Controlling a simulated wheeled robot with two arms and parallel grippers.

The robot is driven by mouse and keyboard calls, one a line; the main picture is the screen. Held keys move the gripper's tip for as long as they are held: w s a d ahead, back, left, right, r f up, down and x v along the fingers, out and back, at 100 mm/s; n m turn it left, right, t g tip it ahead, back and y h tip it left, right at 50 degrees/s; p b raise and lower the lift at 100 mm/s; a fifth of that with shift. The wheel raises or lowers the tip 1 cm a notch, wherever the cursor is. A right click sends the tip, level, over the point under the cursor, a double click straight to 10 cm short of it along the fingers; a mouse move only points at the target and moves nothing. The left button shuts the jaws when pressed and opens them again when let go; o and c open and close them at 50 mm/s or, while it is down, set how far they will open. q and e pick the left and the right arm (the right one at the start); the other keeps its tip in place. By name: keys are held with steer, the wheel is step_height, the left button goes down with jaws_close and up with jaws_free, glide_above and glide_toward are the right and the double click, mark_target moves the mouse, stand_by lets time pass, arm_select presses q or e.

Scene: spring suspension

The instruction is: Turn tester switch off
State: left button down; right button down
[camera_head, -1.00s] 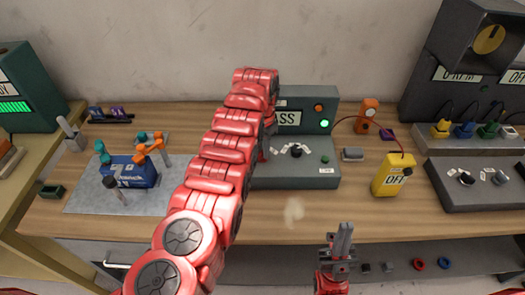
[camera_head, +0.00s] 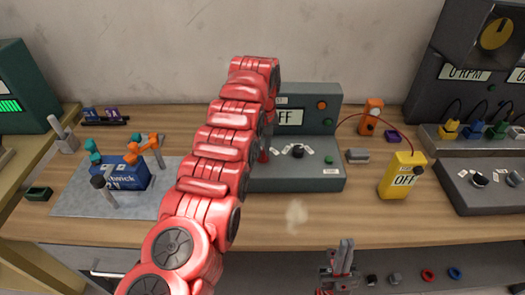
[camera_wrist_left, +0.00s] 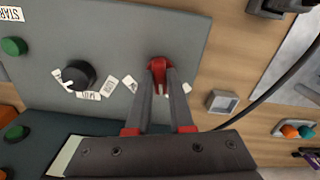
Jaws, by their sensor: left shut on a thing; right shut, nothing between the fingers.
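The tester (camera_head: 300,178) is a grey-green box with an upright back panel in the middle of the bench. Its partly covered display (camera_head: 291,117) reads OFF. In the left wrist view, my left gripper (camera_wrist_left: 165,88) is shut on a red switch (camera_wrist_left: 158,68) on the tester's panel. In the head view my red left arm covers most of that gripper and the tester's left side. A black knob (camera_wrist_left: 78,75) with small labels around it sits beside the switch. My right gripper (camera_head: 340,250) is shut and empty, low in front of the bench.
A yellow meter (camera_head: 401,175) reading OFF stands right of the tester, wired to an orange device (camera_head: 370,117). A blue battery (camera_head: 124,173) with clamps sits on a grey mat (camera_head: 75,200) at left. Grey machines fill the right end. The bench front before the tester is clear.

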mark_target(262, 151)
arm_select(q)
steer(key=n, duration=0.6)
stand_by(0.6)
steer(key=c, duration=0.8)
jaws_free()
step_height(262, 151, up, 5)
steer(key=p, duration=0.3)
step_height(262, 151, up, 12)
steer(key=p, duration=1.3)
steer(key=shift+r, duration=0.2)
